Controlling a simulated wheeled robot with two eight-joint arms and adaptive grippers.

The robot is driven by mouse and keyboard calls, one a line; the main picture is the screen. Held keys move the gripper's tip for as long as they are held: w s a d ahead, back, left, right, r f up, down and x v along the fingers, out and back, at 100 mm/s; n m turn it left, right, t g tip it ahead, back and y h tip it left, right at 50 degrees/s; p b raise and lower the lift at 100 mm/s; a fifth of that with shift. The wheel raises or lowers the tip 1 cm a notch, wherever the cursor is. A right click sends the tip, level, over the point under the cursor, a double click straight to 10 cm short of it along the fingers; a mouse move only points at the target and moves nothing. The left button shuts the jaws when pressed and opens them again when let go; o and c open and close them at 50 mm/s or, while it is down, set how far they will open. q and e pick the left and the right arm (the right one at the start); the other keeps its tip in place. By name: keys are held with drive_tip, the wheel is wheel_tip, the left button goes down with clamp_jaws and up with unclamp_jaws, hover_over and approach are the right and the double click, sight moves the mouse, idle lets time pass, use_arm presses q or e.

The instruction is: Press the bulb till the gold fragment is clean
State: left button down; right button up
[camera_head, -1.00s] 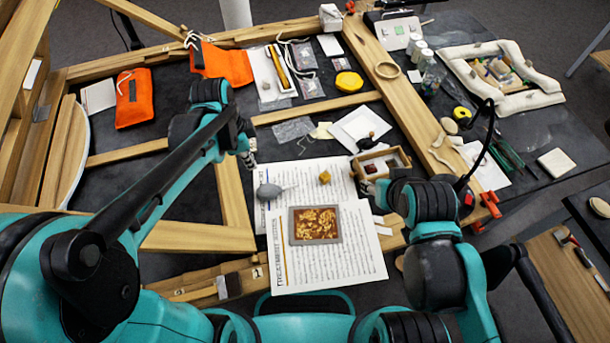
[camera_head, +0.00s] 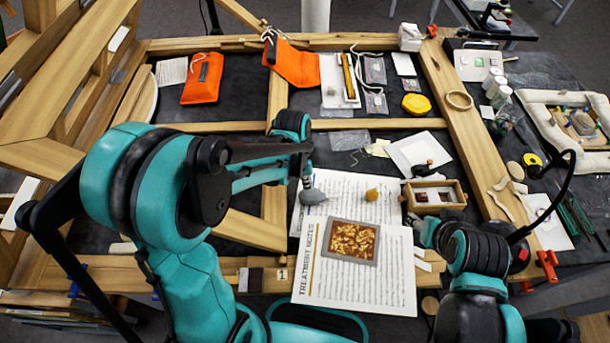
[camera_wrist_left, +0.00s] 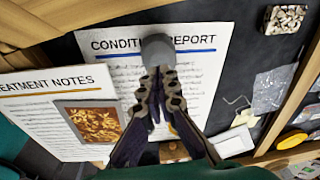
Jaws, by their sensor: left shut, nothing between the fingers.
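The grey bulb (camera_head: 313,196) lies on a printed sheet, left of the fragment. It also shows in the left wrist view (camera_wrist_left: 158,50), just beyond my fingertips. The framed gold fragment (camera_head: 350,241) lies on the treatment notes sheet (camera_head: 390,289), with dark brown patches over the gold. It shows at the lower left in the left wrist view (camera_wrist_left: 97,124). My left gripper (camera_head: 307,181) is shut and empty, pointing down at the bulb; I cannot tell whether it touches.
A tan sponge-like lump (camera_head: 371,195) sits right of the bulb. A small wooden box (camera_head: 451,206) stands further right, near my right arm. Wooden frame bars (camera_head: 272,220) cross the dark table. Orange pouches (camera_head: 203,79) lie at the back.

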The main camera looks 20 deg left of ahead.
sight(310, 194)
use_arm(q)
drive_tip(key=shift+w+d+f, duration=0.1)
drive_tip(key=shift+d+f, duration=0.05)
drive_tip(key=shift+f, duration=1)
